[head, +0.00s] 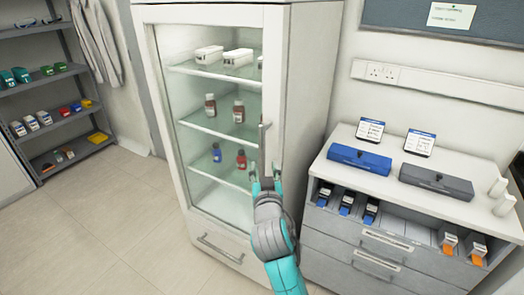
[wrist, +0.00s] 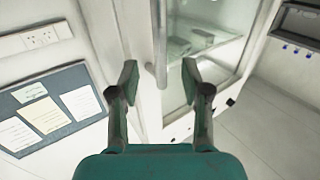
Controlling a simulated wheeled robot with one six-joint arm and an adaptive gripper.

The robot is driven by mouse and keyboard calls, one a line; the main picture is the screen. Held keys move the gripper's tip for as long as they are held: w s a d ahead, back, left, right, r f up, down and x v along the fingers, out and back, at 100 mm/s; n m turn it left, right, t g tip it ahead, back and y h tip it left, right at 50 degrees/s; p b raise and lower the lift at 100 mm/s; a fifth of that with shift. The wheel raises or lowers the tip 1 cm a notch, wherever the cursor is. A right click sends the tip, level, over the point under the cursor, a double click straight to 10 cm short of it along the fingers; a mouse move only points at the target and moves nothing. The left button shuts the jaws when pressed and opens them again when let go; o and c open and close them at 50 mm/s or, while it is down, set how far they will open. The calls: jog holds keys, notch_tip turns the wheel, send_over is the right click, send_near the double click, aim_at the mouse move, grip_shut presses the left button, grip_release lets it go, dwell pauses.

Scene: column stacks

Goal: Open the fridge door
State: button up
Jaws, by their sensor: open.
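The fridge (head: 310,70) is a tall white cabinet with a glass-paned door (head: 272,60), and the door looks shut. Its upright grey handle (head: 264,138) is on the right side of the door. My gripper (head: 265,176) is open at the lower part of the handle. In the wrist view, the handle (wrist: 158,45) lies between the two spread fingers of my gripper (wrist: 160,80), with gaps on both sides. I cannot tell how deep it is between them. The lower end of the handle is partly hidden by my gripper in the head view.
Bottles (head: 239,110) and white boxes (head: 238,57) stand on the fridge shelves. A drawer unit (head: 350,235) with blue and grey cases stands close on the right. Grey shelving (head: 58,125) is at the far left. The floor (head: 110,225) in front and left is clear.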

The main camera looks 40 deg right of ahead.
aim_at(262, 152)
jog(key=x, duration=0.9)
jog(key=shift+w+d, duration=0.25)
grip_shut()
